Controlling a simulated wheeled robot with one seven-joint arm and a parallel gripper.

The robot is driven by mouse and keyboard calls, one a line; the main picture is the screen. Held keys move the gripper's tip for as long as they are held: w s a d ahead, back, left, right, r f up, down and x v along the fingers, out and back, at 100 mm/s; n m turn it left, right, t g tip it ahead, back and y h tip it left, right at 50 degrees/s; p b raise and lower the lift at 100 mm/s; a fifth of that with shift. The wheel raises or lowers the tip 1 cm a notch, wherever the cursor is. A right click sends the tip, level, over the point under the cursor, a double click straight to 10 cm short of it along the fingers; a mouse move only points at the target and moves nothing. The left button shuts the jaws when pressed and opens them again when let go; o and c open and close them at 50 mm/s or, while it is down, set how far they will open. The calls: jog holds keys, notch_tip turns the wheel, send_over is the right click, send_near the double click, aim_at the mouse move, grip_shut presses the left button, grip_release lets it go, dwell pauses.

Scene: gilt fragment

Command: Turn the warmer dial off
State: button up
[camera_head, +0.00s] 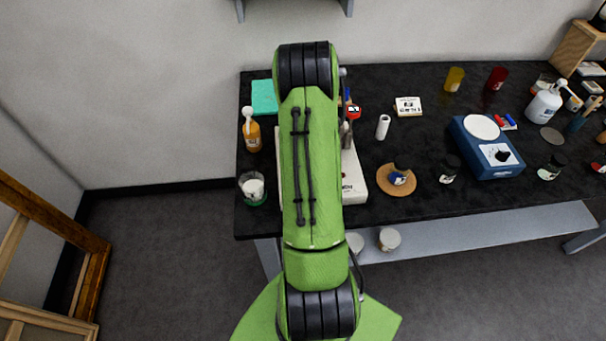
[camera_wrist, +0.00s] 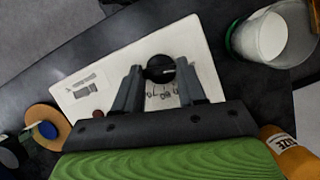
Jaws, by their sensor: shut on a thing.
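The warmer is a white, flat-cased box; its right edge (camera_head: 354,180) shows in the head view beside my green arm, which hides most of it. In the wrist view its pale top (camera_wrist: 88,85) fills the middle. A round black dial (camera_wrist: 158,66) sits near one edge, with printed marks below it and a small red spot to the left. My gripper (camera_wrist: 159,73) has one finger on each side of the dial and is shut on it. The dial's pointer setting cannot be read. The head view hides my fingers.
An orange bottle (camera_head: 252,130) and a glass jar with white contents (camera_head: 252,187) stand left of the warmer. A cork disc (camera_head: 386,187) lies close on its right. Farther right is a blue device (camera_head: 470,152) with a white plate.

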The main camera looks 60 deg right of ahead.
jog(key=o, duration=1.1)
jog(key=shift+c, duration=0.2)
jog(key=shift+r, duration=0.1)
jog(key=p+v, duration=0.3)
jog(key=v, duration=1.2)
jog(key=shift+r, duration=0.25)
jog(key=shift+w+d, duration=0.1)
jog(key=shift+d, duration=0.05)
